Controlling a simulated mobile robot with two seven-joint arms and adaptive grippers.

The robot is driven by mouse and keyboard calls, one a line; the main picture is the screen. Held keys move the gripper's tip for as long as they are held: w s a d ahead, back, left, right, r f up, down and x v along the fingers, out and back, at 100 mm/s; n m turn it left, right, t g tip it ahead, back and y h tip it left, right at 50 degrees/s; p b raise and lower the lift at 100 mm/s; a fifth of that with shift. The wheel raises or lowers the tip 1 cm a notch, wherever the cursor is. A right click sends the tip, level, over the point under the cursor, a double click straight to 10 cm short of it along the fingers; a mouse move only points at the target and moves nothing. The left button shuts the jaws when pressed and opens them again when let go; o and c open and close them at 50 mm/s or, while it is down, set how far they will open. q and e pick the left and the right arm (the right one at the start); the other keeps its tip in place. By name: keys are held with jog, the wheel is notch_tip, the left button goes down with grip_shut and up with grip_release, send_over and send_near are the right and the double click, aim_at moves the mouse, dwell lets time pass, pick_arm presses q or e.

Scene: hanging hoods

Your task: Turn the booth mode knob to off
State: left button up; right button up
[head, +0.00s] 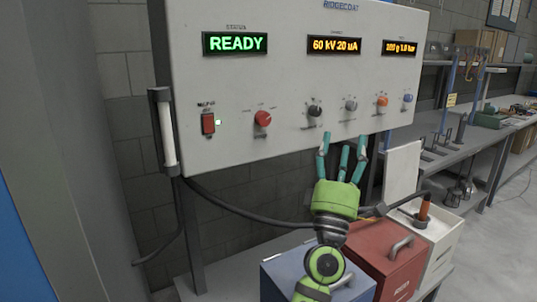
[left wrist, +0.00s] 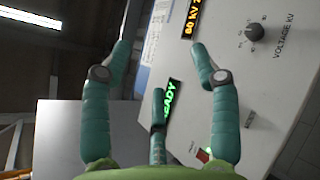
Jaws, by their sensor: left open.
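The red knob (head: 262,118) sits on the white control panel (head: 220,75), below the green READY display. Small print around it is too small to read, and I cannot tell its setting. My left gripper (head: 342,147) is open and empty, with its teal fingers pointing up near the panel's lower edge. It is to the right of the red knob and below the black knob, apart from the red knob. In the left wrist view the open fingers (left wrist: 161,48) frame the READY display (left wrist: 172,98). The red knob is not clearly visible there. My right gripper is not in view.
A red switch (head: 208,123) with a green lamp is left of the knob. Black (head: 314,111), grey (head: 350,105), orange (head: 382,101) and blue (head: 407,98) knobs run rightward. Blue (head: 285,275) and red (head: 388,255) boxes and a dark hose lie below.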

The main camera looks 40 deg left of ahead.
pick_arm(q)
jog(key=s+a+r+n+g+y, duration=0.1)
jog(key=a+r+n+g+y, duration=0.1)
jog(key=a+n+g+y, duration=0.55)
jog(key=s+a+r+n+g+y, duration=0.1)
jog(key=a+r+n+g+y, duration=0.15)
jog(key=n+g+y, duration=0.6)
jog(key=n+g+h, duration=0.4)
jog(key=n+h, duration=0.5)
jog(key=n, duration=0.3)
send_near(266, 121)
jog(key=a, duration=0.2)
jog(key=p+x, duration=0.1)
jog(key=x, duration=0.1)
jog(key=p+x, duration=0.1)
jog(key=x, duration=0.2)
jog(key=shift+w+a+r, duration=0.15)
jog(key=shift+w+a, duration=0.05)
jog(key=shift+w, duration=0.1)
jog(key=shift+w+a+p, duration=0.2)
jog(key=shift+a+p, duration=0.1)
jog(key=shift+a, duration=0.35)
